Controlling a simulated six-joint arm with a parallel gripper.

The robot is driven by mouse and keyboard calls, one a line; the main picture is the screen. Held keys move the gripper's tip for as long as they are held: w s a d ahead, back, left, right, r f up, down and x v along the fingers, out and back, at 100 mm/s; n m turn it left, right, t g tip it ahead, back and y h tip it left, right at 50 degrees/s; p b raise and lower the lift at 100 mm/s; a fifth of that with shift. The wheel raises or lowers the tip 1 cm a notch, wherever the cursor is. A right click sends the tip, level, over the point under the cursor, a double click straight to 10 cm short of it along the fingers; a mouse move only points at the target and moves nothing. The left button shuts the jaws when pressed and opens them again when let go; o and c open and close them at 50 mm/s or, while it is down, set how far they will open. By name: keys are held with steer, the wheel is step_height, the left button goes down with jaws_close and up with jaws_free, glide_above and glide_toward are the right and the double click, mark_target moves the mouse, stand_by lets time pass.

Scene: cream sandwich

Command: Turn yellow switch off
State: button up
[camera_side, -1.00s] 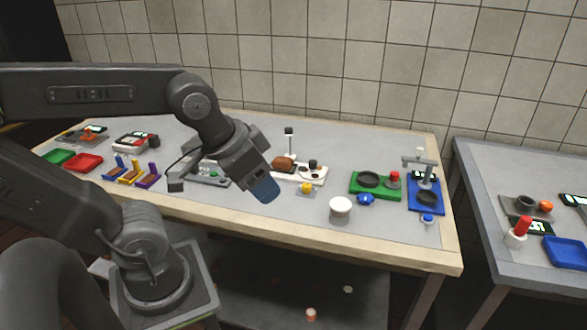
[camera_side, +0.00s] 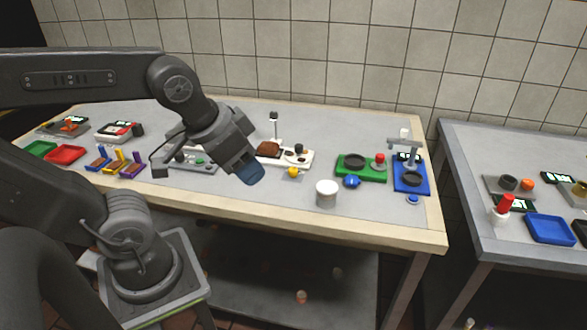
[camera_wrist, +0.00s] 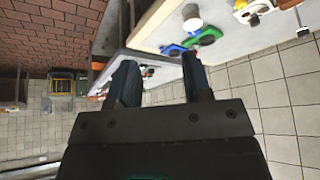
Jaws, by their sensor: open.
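A yellow switch (camera_side: 115,164) stands on the left part of the table in the side view, between a blue switch (camera_side: 98,160) and a purple switch (camera_side: 133,166). Its lever appears to stick up; its exact setting is too small to tell. My gripper (camera_side: 250,174) hangs over the front middle of the table, well to the right of the switches and apart from everything. In the wrist view my gripper (camera_wrist: 160,80) is open, with two dark blue fingers spread and nothing between them. The switches cannot be made out in the wrist view.
A grey panel (camera_side: 185,162) lies between the switches and my gripper. A red tray (camera_side: 66,154) and green tray (camera_side: 40,149) lie left of the switches. A white container (camera_side: 326,194) and yellow ball-like item (camera_side: 293,172) are to the right. A tiled wall stands behind.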

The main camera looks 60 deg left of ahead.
steer(key=w+a, duration=0.1)
steer(key=w, duration=0.1)
steer(key=w+a+r+m+g, duration=0.1)
steer(key=w, duration=0.2)
steer(key=w+a+r+m+g+y, duration=0.1)
steer(key=w, duration=0.1)
steer(key=shift+w+a+r, duration=0.1)
steer(key=shift+w, duration=0.3)
steer(key=shift+c, duration=0.2)
steer(key=m+g+y, duration=0.2)
steer(key=m+g, duration=0.4)
steer(key=g, duration=0.1)
glide_above(293, 169)
steer(key=w+d, duration=0.3)
steer(key=w, duration=0.1)
step_height(293, 169, down, 13)
steer(key=x, duration=1.3)
steer(key=shift+d, duration=0.2)
steer(key=c, duration=0.7)
steer(key=shift+o, duration=0.2)
